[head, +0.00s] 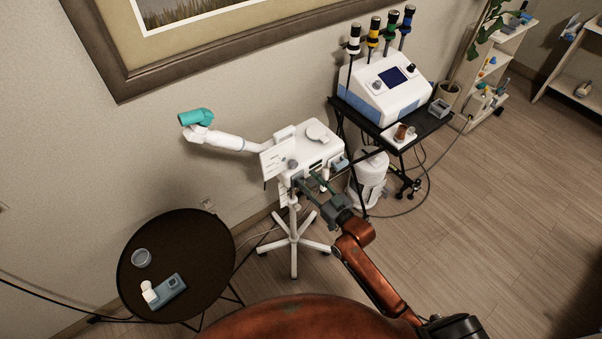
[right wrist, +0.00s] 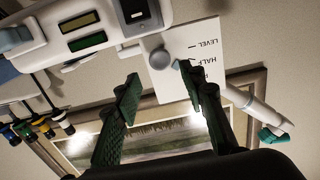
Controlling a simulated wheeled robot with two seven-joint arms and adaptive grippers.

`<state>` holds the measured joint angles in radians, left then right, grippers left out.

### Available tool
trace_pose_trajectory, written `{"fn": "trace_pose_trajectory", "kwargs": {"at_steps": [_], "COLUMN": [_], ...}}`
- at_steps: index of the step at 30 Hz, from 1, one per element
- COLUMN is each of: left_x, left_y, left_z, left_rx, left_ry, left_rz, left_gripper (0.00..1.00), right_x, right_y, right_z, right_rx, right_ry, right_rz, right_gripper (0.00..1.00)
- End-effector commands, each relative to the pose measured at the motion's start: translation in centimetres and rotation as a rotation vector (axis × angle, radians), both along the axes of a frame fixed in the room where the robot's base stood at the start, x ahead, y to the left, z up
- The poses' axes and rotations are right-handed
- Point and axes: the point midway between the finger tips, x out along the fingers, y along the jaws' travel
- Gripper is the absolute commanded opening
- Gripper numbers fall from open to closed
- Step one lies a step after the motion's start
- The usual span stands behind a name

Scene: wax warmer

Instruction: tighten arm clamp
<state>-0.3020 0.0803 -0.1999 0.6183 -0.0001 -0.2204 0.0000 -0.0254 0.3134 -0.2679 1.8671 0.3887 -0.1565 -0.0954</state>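A white warmer unit (head: 312,143) stands on a wheeled pole stand. Its white jointed arm (head: 235,142) reaches left to a teal end piece (head: 197,117). A round grey knob (head: 292,163) sits at the unit's front left, by the arm's base. My right gripper (head: 312,184) is in front of the unit, just below its front face. In the right wrist view the gripper (right wrist: 158,82) is open and empty, with the grey knob (right wrist: 160,59) seen beyond and between its fingertips, apart from them. My left gripper is not in view.
A white label card (head: 275,159) hangs by the knob; its lettering appears inverted in the right wrist view. A dark round table (head: 190,235) stands at left with small items. A black cart (head: 425,128) with a blue-white device (head: 388,90) stands at right. Floor is clear further right.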

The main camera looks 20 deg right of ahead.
Motion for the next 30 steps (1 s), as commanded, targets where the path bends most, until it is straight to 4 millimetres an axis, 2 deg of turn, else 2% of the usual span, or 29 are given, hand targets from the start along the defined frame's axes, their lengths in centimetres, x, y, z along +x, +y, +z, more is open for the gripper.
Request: {"fn": "trace_pose_trajectory", "kwargs": {"at_steps": [25,30], "left_x": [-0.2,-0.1], "left_y": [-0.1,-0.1], "left_z": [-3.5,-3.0], "left_rx": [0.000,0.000], "left_ry": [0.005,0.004], "left_rz": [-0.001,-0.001], "left_gripper": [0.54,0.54], "right_x": [6.1,6.2], "right_y": [2.2,2.2], "right_z": [-0.3,0.0], "right_rx": [0.001,-0.001], "right_ry": [0.001,0.002], "right_rz": [-0.001,-0.001], "right_gripper": [0.38,0.38]}}
